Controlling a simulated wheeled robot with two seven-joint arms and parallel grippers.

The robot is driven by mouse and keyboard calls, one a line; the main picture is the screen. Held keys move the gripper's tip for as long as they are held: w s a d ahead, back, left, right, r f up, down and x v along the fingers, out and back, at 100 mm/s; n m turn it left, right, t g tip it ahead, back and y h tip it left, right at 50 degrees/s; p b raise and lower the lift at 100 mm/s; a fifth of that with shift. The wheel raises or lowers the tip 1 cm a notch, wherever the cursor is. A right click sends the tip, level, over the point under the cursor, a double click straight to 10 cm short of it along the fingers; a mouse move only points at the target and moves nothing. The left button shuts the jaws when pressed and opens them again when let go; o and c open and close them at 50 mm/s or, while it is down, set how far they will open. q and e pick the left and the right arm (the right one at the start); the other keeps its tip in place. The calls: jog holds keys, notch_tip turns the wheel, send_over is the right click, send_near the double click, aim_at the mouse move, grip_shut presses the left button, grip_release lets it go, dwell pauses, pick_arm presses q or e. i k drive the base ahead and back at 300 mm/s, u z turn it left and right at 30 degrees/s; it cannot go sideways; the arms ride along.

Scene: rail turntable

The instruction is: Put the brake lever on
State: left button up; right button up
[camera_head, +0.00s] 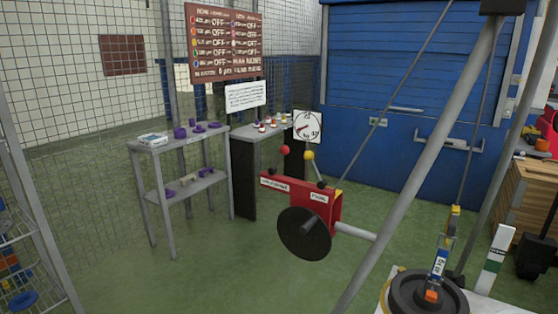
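A red lever stand (299,200) with two white labels stands right of the picture's middle. Their lettering is too small to read surely. A lever with a red ball knob (285,150) and one with a yellow ball knob (309,155) rise above it. I cannot tell which is the brake lever, or its setting. A black disc (303,233) is on the stand's front, and a grey bar runs right from the stand. Neither of my grippers shows in the head view.
A grey shelf (182,144) with purple parts stands at left, beside a bench with small coloured items. A round dial (308,125) is behind the levers. A thick grey pole (424,165) slants across the right. Green floor is clear in the foreground left of the disc.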

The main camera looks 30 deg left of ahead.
aim_at(284, 149)
jog(key=u, duration=0.55)
jog(key=i, duration=1)
jog(key=z, duration=0.4)
